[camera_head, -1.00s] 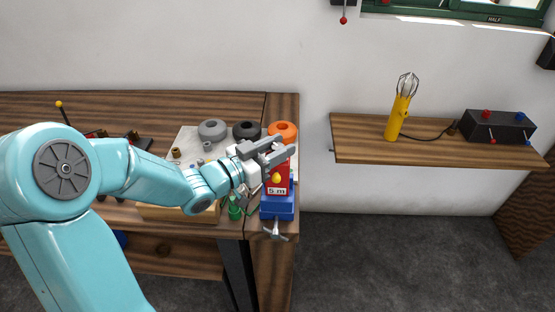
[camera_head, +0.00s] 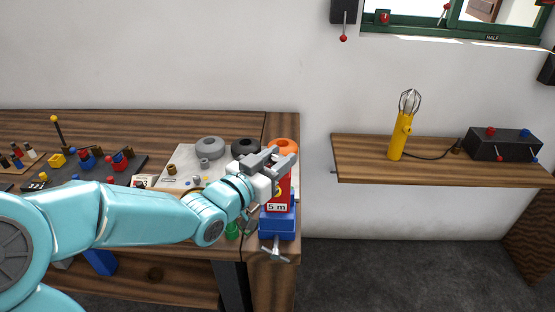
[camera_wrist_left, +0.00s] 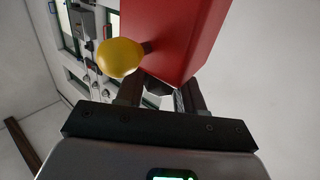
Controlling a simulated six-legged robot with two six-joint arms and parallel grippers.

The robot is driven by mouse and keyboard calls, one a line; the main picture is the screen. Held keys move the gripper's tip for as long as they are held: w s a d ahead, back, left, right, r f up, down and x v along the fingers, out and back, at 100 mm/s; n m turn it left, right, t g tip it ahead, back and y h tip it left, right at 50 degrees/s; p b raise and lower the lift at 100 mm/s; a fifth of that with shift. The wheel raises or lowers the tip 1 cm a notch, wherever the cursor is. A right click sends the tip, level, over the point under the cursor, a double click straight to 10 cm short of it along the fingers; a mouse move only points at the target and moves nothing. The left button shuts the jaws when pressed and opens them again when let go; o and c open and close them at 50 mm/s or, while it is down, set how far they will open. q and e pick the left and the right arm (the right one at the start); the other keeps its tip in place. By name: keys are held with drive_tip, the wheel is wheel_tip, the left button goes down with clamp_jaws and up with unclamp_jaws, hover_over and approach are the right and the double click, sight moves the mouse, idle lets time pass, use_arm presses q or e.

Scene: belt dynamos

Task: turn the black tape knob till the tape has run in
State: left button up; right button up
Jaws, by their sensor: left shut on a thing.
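A red tape case (camera_head: 284,194) with a "5 m" label stands upright in a blue clamp (camera_head: 277,223) at the bench's right end. It fills the upper middle of the left wrist view (camera_wrist_left: 185,30). A yellow knob (camera_wrist_left: 120,57) sticks out from the case there. My left gripper (camera_head: 277,161) is at the upper part of the case. In the left wrist view its fingers (camera_wrist_left: 158,94) are shut on a dark piece at the case's edge, apparently the black tape knob (camera_wrist_left: 156,86), mostly hidden. No run-out tape can be made out. My right gripper is not in view.
Grey (camera_head: 209,147), black (camera_head: 245,147) and orange (camera_head: 283,147) rings lie behind the gripper. A wall shelf (camera_head: 440,170) at the right carries a yellow lamp (camera_head: 401,135) and a black switch box (camera_head: 504,144). Bare floor lies between bench and shelf.

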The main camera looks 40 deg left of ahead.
use_arm(q)
drive_tip(key=o, duration=0.9)
drive_tip(key=shift+o, duration=0.2)
drive_tip(key=s+a+b, duration=0.1)
drive_tip(key=s+b, duration=0.6)
drive_tip(key=s, duration=0.9)
drive_tip(key=shift+s, duration=0.2)
